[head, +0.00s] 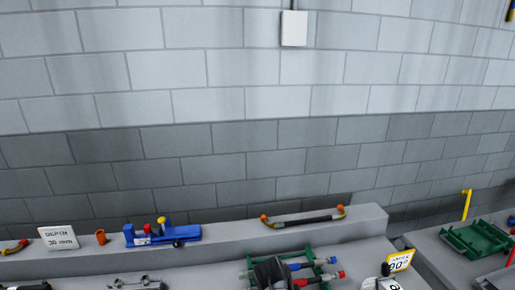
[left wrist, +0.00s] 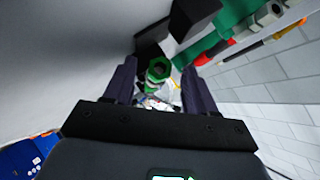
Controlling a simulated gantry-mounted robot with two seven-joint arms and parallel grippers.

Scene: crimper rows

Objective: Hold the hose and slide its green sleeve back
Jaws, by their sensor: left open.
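In the left wrist view my left gripper (left wrist: 158,92) is open, with one dark finger on each side. A green hexagonal piece with a ring-shaped end (left wrist: 157,72), which looks like the green sleeve, shows between and beyond the fingers. The fingers do not visibly grip it, and I cannot tell whether they touch it. The hose itself is mostly hidden there. In the head view a dark shape (head: 270,272) at the bottom covers part of a green rack (head: 308,252); I cannot tell whether it is my gripper. Hoses with blue (head: 300,266) and red ends (head: 335,275) lie at this rack.
A black hose with orange ends (head: 303,220) lies on the back ledge (head: 225,238). A blue tool (head: 163,234), an orange cup (head: 101,237) and a depth sign (head: 59,238) stand left. A yellow-framed sign (head: 399,261) and a second green rack (head: 470,240) are right.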

